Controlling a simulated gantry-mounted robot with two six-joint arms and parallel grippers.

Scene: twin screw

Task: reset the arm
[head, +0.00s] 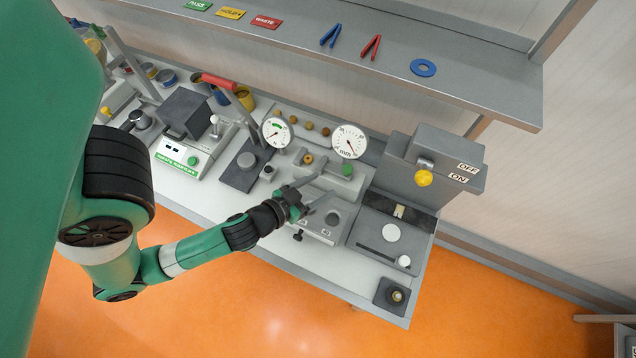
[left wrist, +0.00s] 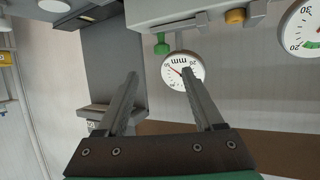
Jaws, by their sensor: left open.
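My left arm comes in from the left in the head view. Its gripper (head: 318,188) is over the bench, in front of the two dial gauges and above a grey fixture (head: 322,222). The jaws are apart, with nothing visible between them. In the left wrist view the two fingers (left wrist: 158,95) are spread, and a white dial marked mm (left wrist: 183,70) shows beyond them. That dial also stands on the bench in the head view (head: 350,141). My right gripper is not in view.
A grey box with a yellow knob (head: 423,178) and ON and OFF labels stands at the bench's right end. A green-and-white instrument (head: 184,156) is left of the gripper. A shelf (head: 470,80) with pliers-like tools and a blue ring (head: 423,68) runs above the back.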

